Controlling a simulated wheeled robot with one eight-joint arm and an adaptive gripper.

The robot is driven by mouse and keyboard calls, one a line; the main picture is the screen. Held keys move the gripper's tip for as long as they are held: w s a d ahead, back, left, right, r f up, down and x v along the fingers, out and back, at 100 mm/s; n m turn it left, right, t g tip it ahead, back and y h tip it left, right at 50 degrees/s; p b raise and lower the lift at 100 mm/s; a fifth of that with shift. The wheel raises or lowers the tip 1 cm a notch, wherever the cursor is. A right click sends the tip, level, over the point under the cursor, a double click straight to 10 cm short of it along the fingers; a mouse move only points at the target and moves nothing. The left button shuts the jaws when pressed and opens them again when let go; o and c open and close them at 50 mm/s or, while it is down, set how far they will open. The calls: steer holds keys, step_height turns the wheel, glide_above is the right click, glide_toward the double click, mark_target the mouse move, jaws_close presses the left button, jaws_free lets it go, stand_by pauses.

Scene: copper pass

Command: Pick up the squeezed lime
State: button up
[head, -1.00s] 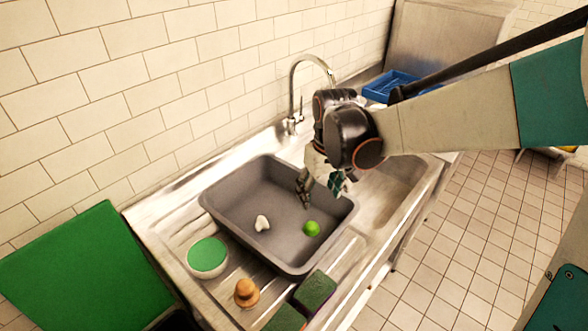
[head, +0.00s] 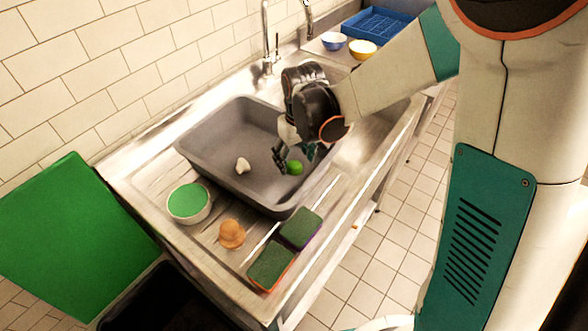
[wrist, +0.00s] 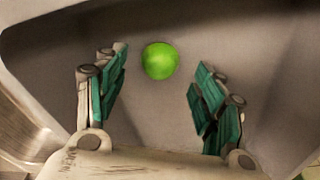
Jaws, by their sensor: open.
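The squeezed lime (head: 295,167) is a small bright green round thing lying in the grey basin (head: 222,135). In the wrist view the lime (wrist: 160,61) shows just beyond the fingertips, near the middle between them. My gripper (head: 290,156) reaches down into the basin, close beside the lime. In the wrist view my gripper (wrist: 157,88) is open, with its teal-padded fingers spread and nothing held. I cannot tell whether a finger touches the lime in the head view.
A small white lump (head: 243,165) lies in the basin to the left. On the drainboard stand a green-topped bowl (head: 188,202), an orange-brown knobbed thing (head: 231,233) and two sponges (head: 271,265). A tap (head: 268,45) rises behind. Blue and yellow bowls (head: 363,49) stand near a blue crate (head: 377,25).

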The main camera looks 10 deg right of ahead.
mark_target(294, 166)
step_height(294, 166, down, 2)
steer(key=shift+w+f, duration=0.15)
steer(key=c, duration=0.9)
